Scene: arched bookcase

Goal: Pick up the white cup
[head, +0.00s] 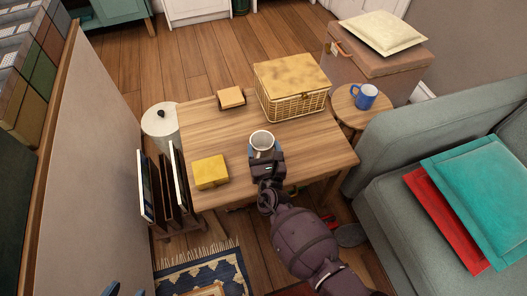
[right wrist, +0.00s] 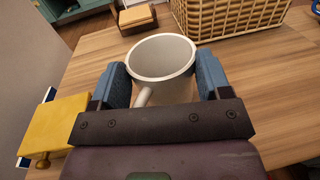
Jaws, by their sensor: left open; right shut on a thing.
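The white cup (head: 262,139) is upright over the front middle of the wooden table (head: 310,150). My right gripper (head: 264,155) is shut on it, with one blue finger on each side. In the right wrist view the cup (right wrist: 160,58) sits between the fingers, its open rim up and its handle towards the gripper's palm. I cannot tell whether its base touches the table. Only the blue fingertips of my left gripper (head: 126,289) show at the bottom left edge of the head view, apart and far from the cup.
A wicker basket (head: 292,103) stands behind the cup. A yellow box (head: 210,172) is to its left, and a small tan box (head: 231,98) is at the back left. A blue mug (head: 365,95) stands on a round side table. A sofa (head: 390,190) flanks the right side.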

